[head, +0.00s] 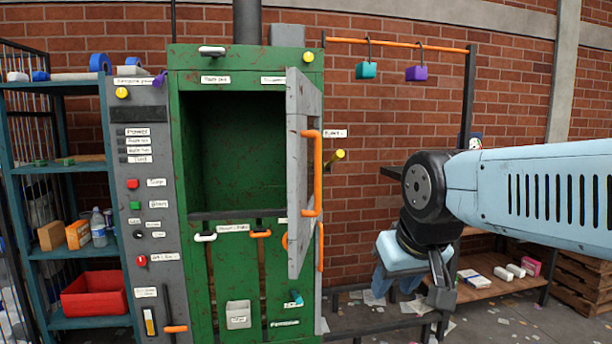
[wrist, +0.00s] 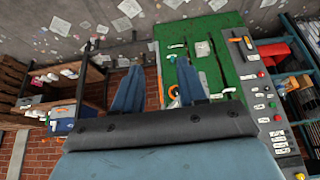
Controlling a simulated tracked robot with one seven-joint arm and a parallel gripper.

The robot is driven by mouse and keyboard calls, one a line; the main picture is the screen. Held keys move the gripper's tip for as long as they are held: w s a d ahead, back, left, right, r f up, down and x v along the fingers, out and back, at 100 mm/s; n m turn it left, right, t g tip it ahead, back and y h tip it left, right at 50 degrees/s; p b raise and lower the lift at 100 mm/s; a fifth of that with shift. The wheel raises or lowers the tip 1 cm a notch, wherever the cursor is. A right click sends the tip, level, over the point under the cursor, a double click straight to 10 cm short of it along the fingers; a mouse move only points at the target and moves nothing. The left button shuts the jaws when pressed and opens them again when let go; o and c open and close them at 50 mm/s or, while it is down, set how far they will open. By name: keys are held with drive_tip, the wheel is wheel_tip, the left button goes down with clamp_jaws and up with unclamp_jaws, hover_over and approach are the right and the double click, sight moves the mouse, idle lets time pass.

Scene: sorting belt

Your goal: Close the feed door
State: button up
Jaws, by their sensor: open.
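The feed door (head: 297,172) is a grey panel with a long orange handle (head: 317,172). It stands open at the right side of the green machine's (head: 188,150) dark upper opening (head: 237,155), swung out toward me and seen nearly edge-on. The green machine also shows there beyond the right finger (wrist: 205,60); which part there is the door I cannot tell clearly.
A control panel (head: 140,190) with buttons adjoins the machine's left. A shelf unit (head: 75,168) with a red bin (head: 95,293) stands farther left. Behind my arm are a low wooden shelf (head: 490,285) and a rail (head: 395,44) with hanging blocks. Papers litter the floor.

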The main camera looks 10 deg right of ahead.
drive_tip(key=shift+w+r, duration=0.15)
drive_tip(key=shift+w, duration=0.2)
drive_tip(key=c, duration=0.3)
drive_tip(key=w+r+g+y, duration=0.1)
drive_tip(key=w, duration=0.3)
drive_tip(key=w+r+m+y, duration=0.1)
drive_tip(key=w+y, duration=0.1)
drive_tip(key=w, duration=0.2)
drive_tip(key=w+r+m+g+y, duration=0.1)
drive_tip(key=w+y, duration=0.1)
drive_tip(key=w, duration=0.2)
drive_tip(key=shift+w+g, duration=0.25)
drive_tip(key=shift+g, duration=0.05)
clamp_jaws()
drive_tip(key=m+y, duration=0.2)
drive_tip(key=y, duration=0.2)
approach(298, 240)
wheel_tip(298, 240, down, 4)
drive_tip(key=a, duration=0.3)
drive_tip(key=shift+w+a+r, duration=0.1)
drive_tip(key=shift+w+a, duration=0.05)
drive_tip(key=shift+w, duration=0.05)
drive_tip(key=shift+w+a, duration=0.2)
drive_tip(key=shift+a, duration=0.3)
